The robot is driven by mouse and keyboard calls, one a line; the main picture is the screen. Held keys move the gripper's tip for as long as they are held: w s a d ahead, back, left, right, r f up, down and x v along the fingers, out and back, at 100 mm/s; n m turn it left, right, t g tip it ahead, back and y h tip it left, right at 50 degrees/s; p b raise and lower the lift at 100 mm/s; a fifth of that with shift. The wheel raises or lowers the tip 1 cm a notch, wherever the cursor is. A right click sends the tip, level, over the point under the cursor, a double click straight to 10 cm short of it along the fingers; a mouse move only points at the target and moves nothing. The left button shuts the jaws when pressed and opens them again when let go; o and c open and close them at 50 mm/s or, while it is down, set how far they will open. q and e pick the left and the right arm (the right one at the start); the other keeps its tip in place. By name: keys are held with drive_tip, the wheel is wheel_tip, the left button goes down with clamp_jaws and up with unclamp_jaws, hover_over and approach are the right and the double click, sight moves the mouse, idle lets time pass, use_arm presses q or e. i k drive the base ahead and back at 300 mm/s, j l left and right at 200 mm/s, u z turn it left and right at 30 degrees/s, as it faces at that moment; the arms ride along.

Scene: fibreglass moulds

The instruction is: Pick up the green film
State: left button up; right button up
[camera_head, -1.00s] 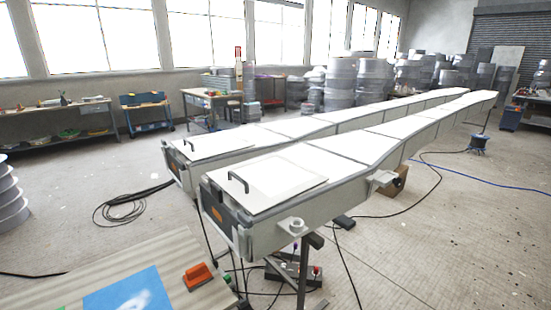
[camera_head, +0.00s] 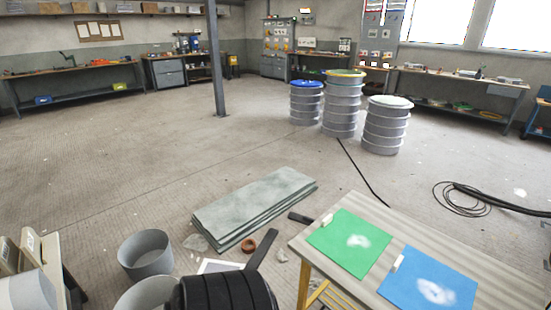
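The green film (camera_head: 349,243) is a flat green sheet with a whitish patch in its middle. It lies on the left part of a wooden table (camera_head: 480,245) at the lower right. A blue sheet (camera_head: 428,279) with a similar white patch lies beside it on the right. A small pale piece sits at the edge of each sheet.
Grey slabs (camera_head: 255,205) are stacked on the floor left of the table. A grey bucket (camera_head: 145,255) stands at lower left. Ringed drums (camera_head: 342,105) stand behind. A black cable coil (camera_head: 465,199) lies at right. A post (camera_head: 216,60) rises mid-left; floor around it is clear.

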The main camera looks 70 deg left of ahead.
sight(353, 243)
drive_tip(key=u, duration=1.5)
